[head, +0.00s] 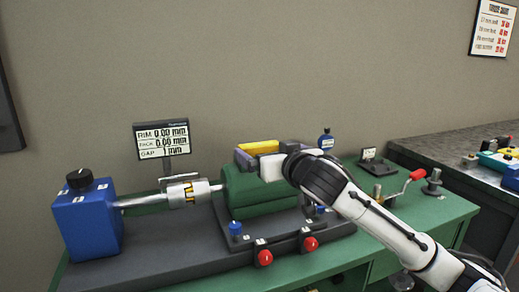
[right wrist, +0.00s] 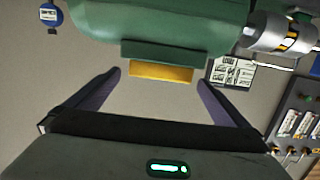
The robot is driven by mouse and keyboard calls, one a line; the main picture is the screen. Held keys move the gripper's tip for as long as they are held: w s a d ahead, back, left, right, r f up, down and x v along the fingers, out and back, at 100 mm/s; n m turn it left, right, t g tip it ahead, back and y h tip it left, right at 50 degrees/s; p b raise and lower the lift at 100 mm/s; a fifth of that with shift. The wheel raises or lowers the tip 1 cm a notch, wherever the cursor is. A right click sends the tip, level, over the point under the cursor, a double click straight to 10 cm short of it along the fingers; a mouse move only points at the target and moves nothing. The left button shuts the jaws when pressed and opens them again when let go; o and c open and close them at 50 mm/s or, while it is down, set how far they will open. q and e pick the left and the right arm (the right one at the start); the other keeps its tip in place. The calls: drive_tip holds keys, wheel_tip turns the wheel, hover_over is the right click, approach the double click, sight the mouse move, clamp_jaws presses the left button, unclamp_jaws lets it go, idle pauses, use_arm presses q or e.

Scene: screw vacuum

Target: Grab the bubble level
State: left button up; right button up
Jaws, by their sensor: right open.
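The bubble level appears as a yellow bar (head: 258,147) on top of the green machine housing (head: 255,192) in the head view. In the right wrist view the yellow bar (right wrist: 160,72) shows between the fingers, against the dark green pad of the housing. My right gripper (head: 264,154) is at the top of the housing, close to the level. Its two dark fingers (right wrist: 159,77) are spread, one on each side of the bar, with a visible gap at each side. My left gripper is out of view.
A blue box (head: 88,225) and a metal shaft (head: 190,193) stand left of the housing. A display (head: 162,140) rises behind the shaft. Red knobs (head: 310,244) line the front. A red-handled crank (head: 416,175) and a grey side bench (head: 440,143) are at right.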

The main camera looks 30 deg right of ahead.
sight(262, 149)
drive_tip(key=x, duration=0.3)
drive_tip(key=shift+w+f, duration=0.2)
drive_tip(key=shift+w, duration=0.05)
drive_tip(key=c, duration=1.1)
